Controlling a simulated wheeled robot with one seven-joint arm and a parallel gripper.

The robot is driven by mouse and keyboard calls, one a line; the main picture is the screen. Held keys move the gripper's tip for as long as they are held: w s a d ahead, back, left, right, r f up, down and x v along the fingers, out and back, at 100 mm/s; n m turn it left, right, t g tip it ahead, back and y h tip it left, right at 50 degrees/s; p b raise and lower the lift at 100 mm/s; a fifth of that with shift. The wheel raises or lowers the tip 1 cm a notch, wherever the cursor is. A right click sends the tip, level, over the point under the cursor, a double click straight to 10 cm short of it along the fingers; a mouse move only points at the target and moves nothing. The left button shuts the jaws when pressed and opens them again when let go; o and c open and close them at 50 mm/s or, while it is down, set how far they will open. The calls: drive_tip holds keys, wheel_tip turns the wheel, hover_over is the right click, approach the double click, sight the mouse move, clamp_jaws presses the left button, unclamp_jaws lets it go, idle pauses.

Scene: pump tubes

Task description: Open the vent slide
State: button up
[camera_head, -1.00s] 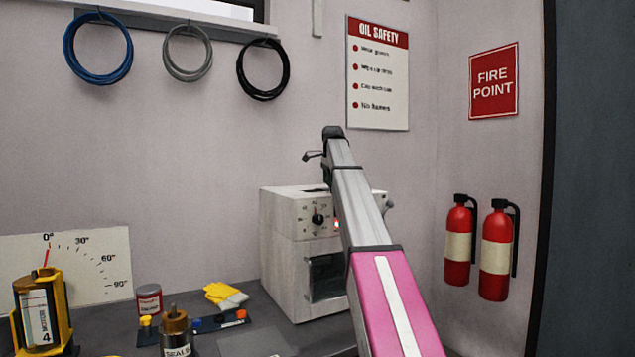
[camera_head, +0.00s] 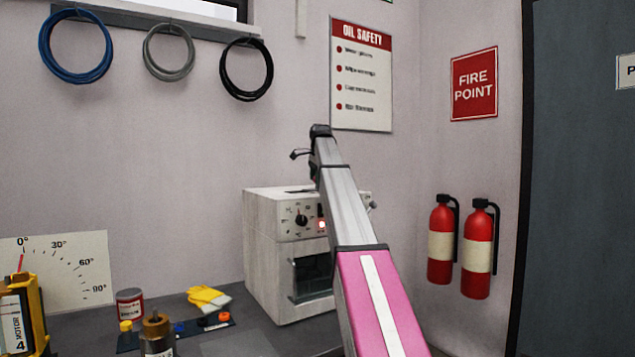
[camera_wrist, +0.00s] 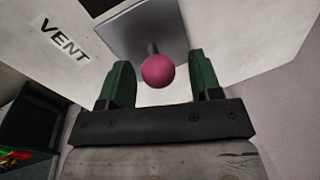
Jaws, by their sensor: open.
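In the wrist view, a round pink knob (camera_wrist: 158,71) on a short stem sticks out from a grey metal plate (camera_wrist: 120,30), which looks like the vent slide. A "VENT" label (camera_wrist: 65,41) is on the pale surface left of it. My gripper (camera_wrist: 159,65) is open, its green fingers on either side of the knob, with a gap showing on both sides. I cannot tell how deep the knob sits between them. In the head view, the white machine (camera_head: 262,245) stands on the bench; my arm covers its right part, and the knob cannot be made out.
On the bench are a red-and-white can (camera_head: 130,304), yellow gloves (camera_head: 208,298), a brass-topped cylinder (camera_head: 157,328) and a yellow motor unit (camera_head: 36,310). Fire extinguishers (camera_head: 478,252) hang on the wall to the right. In the wrist view, a dark box (camera_wrist: 30,115) lies at lower left.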

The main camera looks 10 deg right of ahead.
wheel_tip(320, 180, up, 10)
drive_tip(key=s, duration=0.1)
drive_tip(key=shift+s+d+f, duration=0.15)
drive_tip(key=shift+s+f, duration=0.1)
drive_tip(key=shift+s, duration=0.15)
